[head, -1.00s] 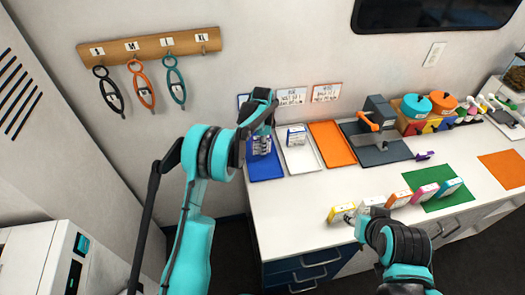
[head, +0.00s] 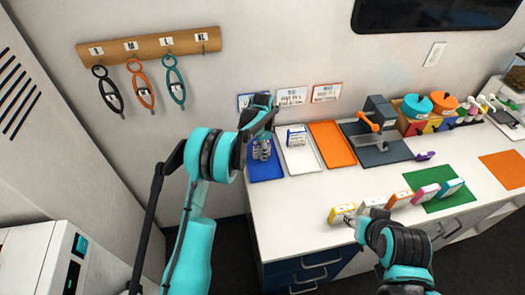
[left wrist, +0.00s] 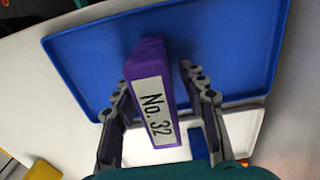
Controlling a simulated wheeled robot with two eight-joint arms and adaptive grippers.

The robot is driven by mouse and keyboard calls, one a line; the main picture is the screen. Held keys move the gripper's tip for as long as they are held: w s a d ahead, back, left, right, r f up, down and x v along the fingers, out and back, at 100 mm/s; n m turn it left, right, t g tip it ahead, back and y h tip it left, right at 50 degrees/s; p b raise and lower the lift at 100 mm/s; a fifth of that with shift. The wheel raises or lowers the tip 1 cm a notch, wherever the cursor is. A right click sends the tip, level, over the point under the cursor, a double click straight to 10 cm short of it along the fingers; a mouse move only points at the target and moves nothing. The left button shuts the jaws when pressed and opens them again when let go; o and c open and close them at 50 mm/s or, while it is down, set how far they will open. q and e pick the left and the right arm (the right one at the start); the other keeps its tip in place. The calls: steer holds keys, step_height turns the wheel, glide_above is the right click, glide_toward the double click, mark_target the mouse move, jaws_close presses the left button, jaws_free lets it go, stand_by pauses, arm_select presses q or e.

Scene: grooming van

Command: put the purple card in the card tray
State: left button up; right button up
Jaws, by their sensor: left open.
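The purple card (left wrist: 150,95), a thick block with a white label reading "No. 32", is between the fingers of my left gripper (left wrist: 158,78) in the left wrist view. The fingers are open, one on each side, with gaps visible beside the card. Behind it is the blue tray (left wrist: 85,65); whether the card's base touches the tray I cannot tell. In the head view my left gripper (head: 262,150) is over the blue tray (head: 266,174) and mostly hides the card. My right gripper (head: 352,221) is beside a yellow block (head: 341,214); its finger opening is unclear.
A white tray (head: 304,160) holding a small blue-and-white block (head: 297,136) and an orange tray (head: 332,144) stand to the right. A grey press (head: 380,130) is beyond them. Several coloured blocks line the counter's front, some on a green mat (head: 440,192).

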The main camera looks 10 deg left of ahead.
arm_select(q)
step_height(320, 180, up, 12)
steer(key=shift+f+p, duration=0.1)
steer(key=shift+p, duration=0.75)
steer(key=s+a+r+n+t, duration=0.25)
steer(key=s+r+n, duration=0.35)
steer(key=s+r, duration=0.85)
steer(key=s+f+n+t, duration=0.2)
steer(key=s+n, duration=0.1)
steer(key=s, duration=0.7)
steer(key=s+a+f+n+t, duration=0.1)
steer(key=s+n, duration=0.3)
steer(key=s, duration=0.6)
steer(key=shift+s+f+t, duration=0.4)
steer(key=shift+f+t, duration=0.25)
steer(key=shift+t, duration=0.2)
steer(key=shift+f, duration=0.1)
